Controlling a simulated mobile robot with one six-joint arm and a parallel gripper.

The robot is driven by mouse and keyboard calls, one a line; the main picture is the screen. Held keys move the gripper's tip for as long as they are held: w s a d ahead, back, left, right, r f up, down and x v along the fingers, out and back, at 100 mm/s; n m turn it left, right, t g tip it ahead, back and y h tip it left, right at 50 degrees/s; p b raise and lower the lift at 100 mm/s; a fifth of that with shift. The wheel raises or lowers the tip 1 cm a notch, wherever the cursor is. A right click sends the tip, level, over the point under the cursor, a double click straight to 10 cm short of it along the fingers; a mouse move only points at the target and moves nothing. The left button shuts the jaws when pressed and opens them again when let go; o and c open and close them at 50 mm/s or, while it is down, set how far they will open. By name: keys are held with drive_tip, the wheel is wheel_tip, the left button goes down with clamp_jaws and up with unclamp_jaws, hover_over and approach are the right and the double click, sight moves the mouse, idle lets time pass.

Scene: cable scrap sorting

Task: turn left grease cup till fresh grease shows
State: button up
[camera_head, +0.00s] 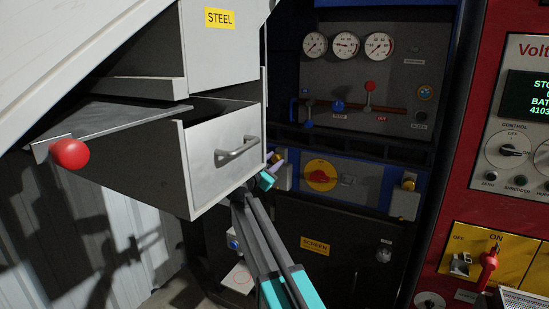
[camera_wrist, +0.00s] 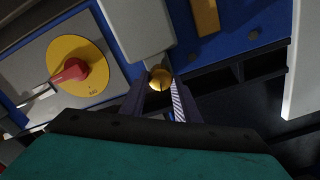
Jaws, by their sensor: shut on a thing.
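The left grease cup is a small brass knob (camera_wrist: 160,77) below a grey block (camera_wrist: 140,28) in the wrist view. My gripper (camera_wrist: 160,98) is shut on it, with dark fingers on either side and the cup's domed end showing between their tips. In the head view my gripper (camera_head: 268,179) reaches to the left end of the blue panel, and the cup is mostly hidden there. A second brass cup (camera_head: 408,185) sits at the panel's right end. I cannot make out any grease at the left cup.
A red rotary knob on a yellow disc (camera_head: 321,175) is beside the left cup. An open metal drawer (camera_head: 222,155) hangs close to my gripper on the left. A red ball handle (camera_head: 70,153) sticks out farther left. A red control cabinet (camera_head: 468,120) stands right.

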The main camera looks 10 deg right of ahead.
drive_tip(key=m+p, duration=0.2)
drive_tip(key=m, duration=0.2)
drive_tip(key=shift+s+d+m, duration=0.1)
drive_tip(key=shift+d+m, duration=0.05)
drive_tip(key=shift+m, duration=0.25)
drive_tip(key=shift+f+m, duration=0.2)
drive_tip(key=shift+m, duration=1.9)
drive_tip(key=o, duration=1)
drive_tip(key=shift+o, duration=0.3)
drive_tip(key=shift+r, duration=0.1)
drive_tip(key=shift+s, duration=0.1)
